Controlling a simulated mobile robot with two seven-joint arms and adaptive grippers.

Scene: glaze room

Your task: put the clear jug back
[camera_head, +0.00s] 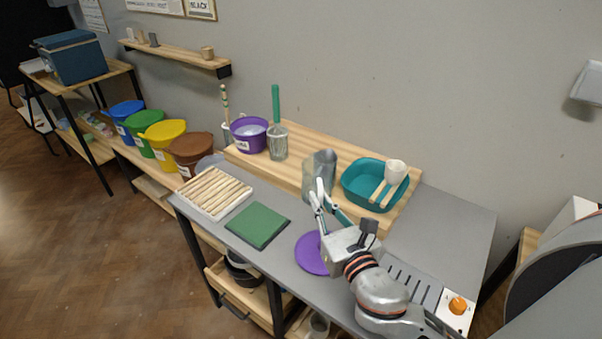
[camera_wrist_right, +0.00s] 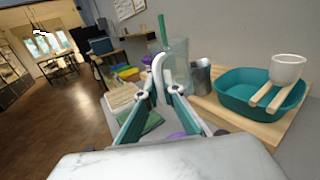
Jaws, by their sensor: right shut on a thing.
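The clear jug (camera_head: 311,177) is a see-through grey vessel, upright at the front of the wooden board in the head view. In the right wrist view the jug (camera_wrist_right: 178,58) stands straight ahead, its pale curved handle toward me. My right gripper (camera_head: 319,194) is shut on the jug, its fingers at the handle side; they also show in the right wrist view (camera_wrist_right: 160,94). Whether the jug's base touches the board is hard to tell. A grey metal-like cup (camera_wrist_right: 200,78) is close to the right of the jug. My left gripper is not in view.
The wooden board (camera_head: 296,176) also bears a purple bowl (camera_head: 249,142), a green-handled tool (camera_head: 276,105) and a teal basin (camera_head: 361,194) with a white scoop (camera_head: 396,171). A green mat (camera_head: 258,225), purple disc (camera_head: 310,255) and slatted tray (camera_head: 213,208) lie on the grey table.

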